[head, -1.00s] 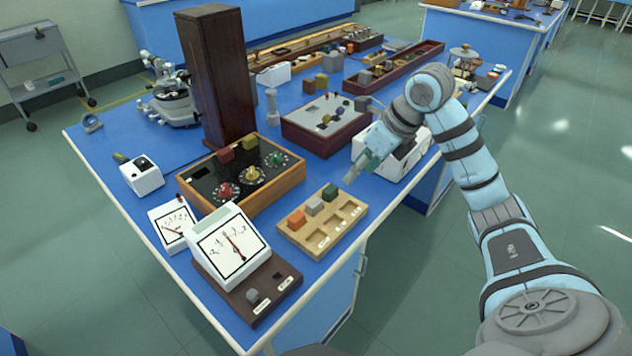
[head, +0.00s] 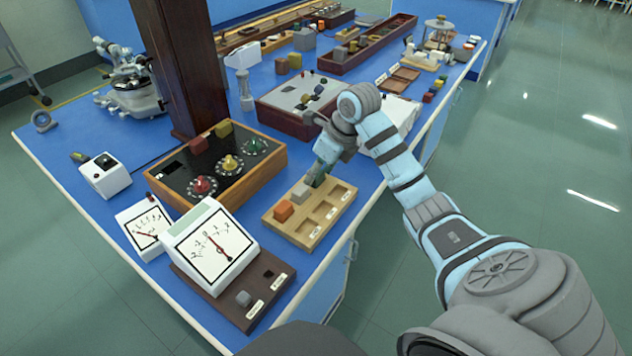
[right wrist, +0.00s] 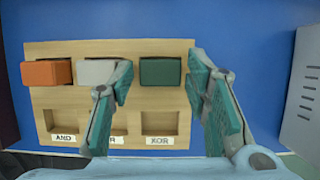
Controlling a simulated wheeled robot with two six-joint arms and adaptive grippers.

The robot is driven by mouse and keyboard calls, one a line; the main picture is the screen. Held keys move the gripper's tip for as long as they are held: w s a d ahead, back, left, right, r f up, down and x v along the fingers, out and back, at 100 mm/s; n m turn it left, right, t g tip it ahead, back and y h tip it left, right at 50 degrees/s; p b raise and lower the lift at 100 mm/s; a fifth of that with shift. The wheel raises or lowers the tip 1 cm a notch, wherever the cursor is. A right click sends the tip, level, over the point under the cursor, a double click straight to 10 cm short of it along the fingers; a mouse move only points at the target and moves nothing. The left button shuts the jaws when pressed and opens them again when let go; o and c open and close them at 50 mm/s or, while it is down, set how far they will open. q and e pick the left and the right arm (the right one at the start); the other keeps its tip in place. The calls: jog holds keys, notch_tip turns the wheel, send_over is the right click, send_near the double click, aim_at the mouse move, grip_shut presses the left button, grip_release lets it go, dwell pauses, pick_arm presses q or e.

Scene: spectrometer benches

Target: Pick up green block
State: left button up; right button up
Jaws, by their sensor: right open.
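The green block (right wrist: 160,71) sits at the right end of a row in the back of a wooden tray (right wrist: 110,48). Beside it are a grey block (right wrist: 100,71) and an orange block (right wrist: 47,73). My right gripper (right wrist: 161,66) is open, with its fingers to either side of the green block in the right wrist view. Its left finger overlaps the grey block in that view. In the head view, my right gripper (head: 319,172) is at the tray's far end and mostly hides the green block. My left gripper is not in view.
The tray's front has empty labelled recesses. A white meter (head: 210,243) on a dark base stands left of the tray. A wood-framed panel with dials (head: 232,187) lies behind it. A dark red box (head: 290,122) stands beyond. A tall dark column (head: 185,75) rises at the back left.

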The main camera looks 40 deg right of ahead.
jog(key=shift+f, duration=0.25)
jog(key=c, duration=0.9)
jog(key=shift+r, duration=0.2)
